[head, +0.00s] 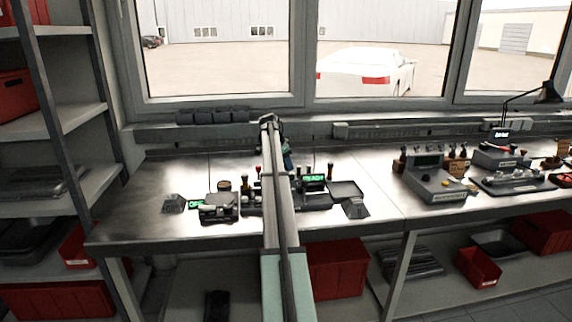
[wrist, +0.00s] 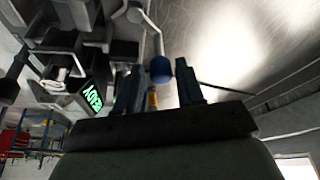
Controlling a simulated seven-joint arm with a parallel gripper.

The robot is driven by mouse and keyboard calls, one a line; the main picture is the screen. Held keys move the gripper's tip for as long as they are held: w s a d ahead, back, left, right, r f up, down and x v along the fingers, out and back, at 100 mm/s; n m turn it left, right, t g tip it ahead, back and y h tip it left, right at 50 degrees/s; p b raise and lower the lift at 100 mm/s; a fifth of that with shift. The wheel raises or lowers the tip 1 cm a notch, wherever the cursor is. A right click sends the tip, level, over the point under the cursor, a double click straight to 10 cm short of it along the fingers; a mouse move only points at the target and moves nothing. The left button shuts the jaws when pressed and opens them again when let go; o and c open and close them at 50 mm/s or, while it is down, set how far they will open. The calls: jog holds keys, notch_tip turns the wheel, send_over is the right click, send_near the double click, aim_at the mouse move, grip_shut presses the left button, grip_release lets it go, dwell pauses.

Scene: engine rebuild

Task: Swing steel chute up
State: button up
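In the wrist view my gripper (wrist: 160,90) is open, its two blue fingers apart. A blue ball knob (wrist: 160,70) on a bent grey rod (wrist: 149,22) shows between the fingertips; I cannot tell whether they touch it. A small yellow part (wrist: 152,100) shows below the knob. Dark machine parts (wrist: 75,45) lie to the left, with an upside-down green display (wrist: 91,97). I cannot single out the steel chute with certainty. In the head view the bench machine (head: 313,188) stands behind and beside my arm, which hides its middle; a bit of my gripper (head: 288,157) shows there.
The steel bench (head: 150,228) has free room at its front left. A grey console (head: 432,180) and a lamp (head: 545,95) stand to the right. A dark tray (head: 347,190) lies right of the machine. Shelves (head: 60,120) are at left, windows behind.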

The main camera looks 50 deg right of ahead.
jog(key=shift+o, duration=1)
jog(key=shift+r, duration=0.1)
jog(key=v, duration=1.3)
jog(key=shift+r, duration=0.3)
jog(key=shift+a, duration=0.15)
